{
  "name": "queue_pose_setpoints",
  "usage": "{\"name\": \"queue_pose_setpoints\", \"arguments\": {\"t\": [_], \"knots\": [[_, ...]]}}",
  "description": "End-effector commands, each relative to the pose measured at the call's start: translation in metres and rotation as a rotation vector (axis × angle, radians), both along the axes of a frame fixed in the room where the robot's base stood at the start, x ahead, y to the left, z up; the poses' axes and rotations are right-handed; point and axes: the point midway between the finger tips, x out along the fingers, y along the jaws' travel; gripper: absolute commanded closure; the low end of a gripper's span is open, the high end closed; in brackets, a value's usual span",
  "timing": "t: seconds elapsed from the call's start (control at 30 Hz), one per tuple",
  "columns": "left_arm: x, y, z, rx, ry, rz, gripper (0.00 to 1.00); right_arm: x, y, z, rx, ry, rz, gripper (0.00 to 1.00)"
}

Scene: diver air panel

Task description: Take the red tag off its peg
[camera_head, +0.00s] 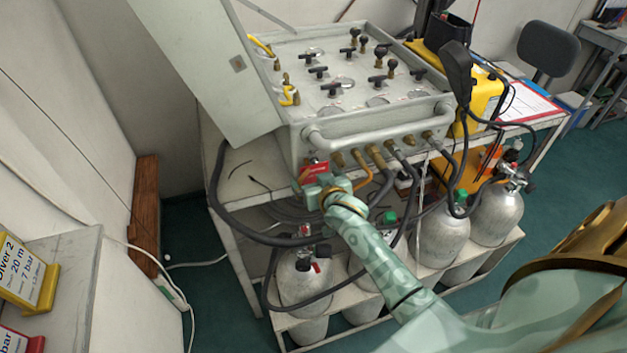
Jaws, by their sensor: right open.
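The red tag (315,170) hangs at the lower left of the grey air panel's (375,128) front, below its handle bar. Pale marks show on its face. Its peg is too small or hidden to make out. My right gripper (310,182) is right at the tag, just below and in front of it, and covers its lower part. The gripper is open. I cannot tell whether the tag lies between the fingers or whether they touch it. My left gripper is not in view.
Brass hose fittings (375,155) and black hoses sit close right of the tag. A thick black hose (222,210) loops at left. Silver cylinders (305,280) stand on the shelf below. A yellow case (485,97) stands at right. Diver cards (28,275) are at far left.

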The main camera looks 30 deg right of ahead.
Motion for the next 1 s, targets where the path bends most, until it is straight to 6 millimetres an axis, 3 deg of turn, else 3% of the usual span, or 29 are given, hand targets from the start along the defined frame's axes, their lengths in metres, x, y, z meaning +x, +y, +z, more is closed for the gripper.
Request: {"name": "queue_pose_setpoints", "arguments": {"t": [0.3, 0.5, 1.0], "knots": [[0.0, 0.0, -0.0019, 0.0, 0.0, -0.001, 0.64, 0.0057, -0.0017, -0.0017, -0.001, 0.0, 0.0, 0.04], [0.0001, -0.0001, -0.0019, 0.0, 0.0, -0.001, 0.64, 0.0054, -0.0017, -0.0019, -0.001, 0.0, 0.0, 0.52], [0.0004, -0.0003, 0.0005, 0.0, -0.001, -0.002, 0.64, 0.0053, -0.0024, -0.0003, -0.001, 0.0, 0.0, 0.52]]}}
